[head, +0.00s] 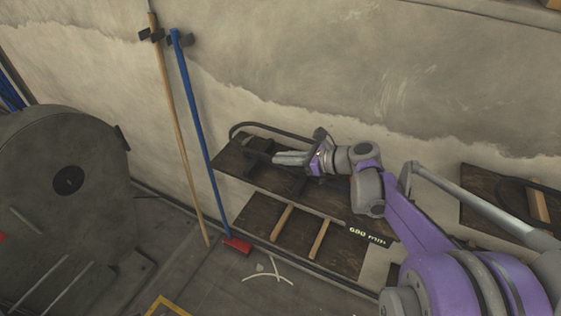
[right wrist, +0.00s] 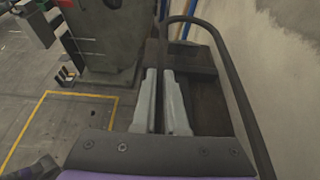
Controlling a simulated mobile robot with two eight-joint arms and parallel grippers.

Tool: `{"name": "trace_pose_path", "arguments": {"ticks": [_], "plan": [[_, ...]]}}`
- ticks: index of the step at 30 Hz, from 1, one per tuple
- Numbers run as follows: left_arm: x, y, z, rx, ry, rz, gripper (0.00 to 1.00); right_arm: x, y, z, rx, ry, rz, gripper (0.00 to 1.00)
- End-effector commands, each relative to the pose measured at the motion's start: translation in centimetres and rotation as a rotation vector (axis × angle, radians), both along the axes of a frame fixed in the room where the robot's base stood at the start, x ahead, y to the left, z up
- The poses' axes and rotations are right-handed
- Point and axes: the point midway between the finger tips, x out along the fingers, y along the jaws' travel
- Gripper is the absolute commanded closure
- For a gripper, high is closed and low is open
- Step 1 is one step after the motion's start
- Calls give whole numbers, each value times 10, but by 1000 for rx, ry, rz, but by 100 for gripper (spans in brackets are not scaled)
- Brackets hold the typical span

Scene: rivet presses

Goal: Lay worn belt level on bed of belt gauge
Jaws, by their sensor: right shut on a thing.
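The worn belt (head: 262,125) is a black loop standing out above the upper wall shelf, arching behind my right gripper (head: 277,158). In the right wrist view the belt (right wrist: 222,47) rises beyond the fingertips, bends over and runs down the right side, past the gripper. My right gripper (right wrist: 160,75) is shut on the belt, its two pale fingers pointing along the shelf. A dark block-like fixture (head: 257,148), seemingly the belt gauge, sits on the shelf at the fingertips; it also shows in the right wrist view (right wrist: 190,58). Whether the belt touches its bed is unclear. My left gripper is out of view.
The upper shelf (head: 230,160) is dark wood on the wall. A blue-handled broom (head: 196,115) and a wooden pole (head: 176,130) stand left. A large grey machine (head: 65,180) stands further left.

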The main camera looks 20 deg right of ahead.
Motion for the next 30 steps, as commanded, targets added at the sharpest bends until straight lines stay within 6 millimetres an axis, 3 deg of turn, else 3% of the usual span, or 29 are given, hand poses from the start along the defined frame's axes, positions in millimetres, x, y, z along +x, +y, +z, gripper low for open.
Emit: {"name": "trace_pose_path", "arguments": {"ticks": [3,15,30], "plan": [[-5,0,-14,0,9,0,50,-1,0,-16,1,2,-1,100],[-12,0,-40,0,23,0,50,-1,1,-46,0,1,0,100],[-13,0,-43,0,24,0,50,-1,1,-50,0,0,0,100]]}}
